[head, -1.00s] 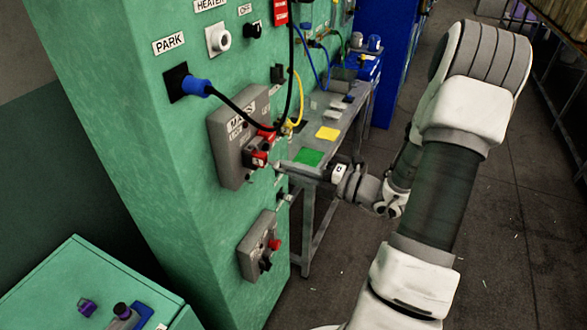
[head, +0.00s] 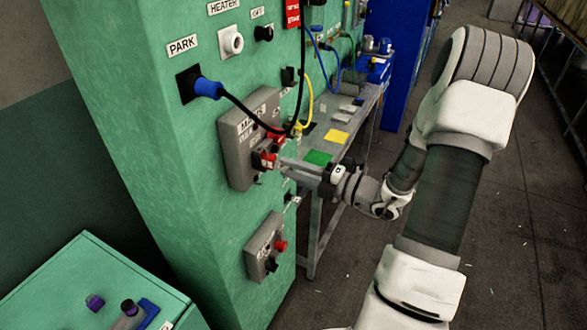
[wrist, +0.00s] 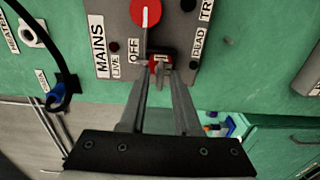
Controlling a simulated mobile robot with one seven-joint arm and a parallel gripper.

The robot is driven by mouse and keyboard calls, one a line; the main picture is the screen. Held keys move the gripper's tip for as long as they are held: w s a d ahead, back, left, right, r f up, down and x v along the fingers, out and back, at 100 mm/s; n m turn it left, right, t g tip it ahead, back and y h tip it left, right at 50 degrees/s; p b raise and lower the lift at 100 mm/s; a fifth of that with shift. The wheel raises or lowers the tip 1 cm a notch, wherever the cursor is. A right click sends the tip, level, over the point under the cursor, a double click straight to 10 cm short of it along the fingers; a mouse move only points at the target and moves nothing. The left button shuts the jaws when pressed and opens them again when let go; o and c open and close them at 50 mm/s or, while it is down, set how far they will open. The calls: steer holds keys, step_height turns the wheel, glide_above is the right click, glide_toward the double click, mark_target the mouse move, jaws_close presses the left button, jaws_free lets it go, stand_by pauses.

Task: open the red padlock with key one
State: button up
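The red padlock (head: 266,159) hangs on the grey MAINS box (head: 236,165), below its red knob. The wrist view shows red of the padlock (wrist: 160,63) at my fingertips, just under the knob (wrist: 146,11). My gripper (head: 284,163) reaches in from the right, its tips at or very near the padlock. In the wrist view my gripper's two long fingers (wrist: 157,72) stand apart with a gap between them. Whether the tips press on something is unclear. Key one cannot be made out; the tips and lock front are small and partly hidden.
A black cable from the blue PARK plug (head: 207,88) passes over the MAINS box. A smaller grey box (head: 264,247) is lower on the green cabinet (head: 130,120). A bench (head: 350,113) with green and yellow patches stands behind my gripper. A green case (head: 85,290) is at lower left.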

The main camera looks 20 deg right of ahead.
steer(key=shift+o, duration=0.5)
steer(key=b+v, duration=0.2)
steer(key=v, duration=1.5)
steer(key=shift+s+d, duration=0.2)
steer(key=shift+a, duration=0.1)
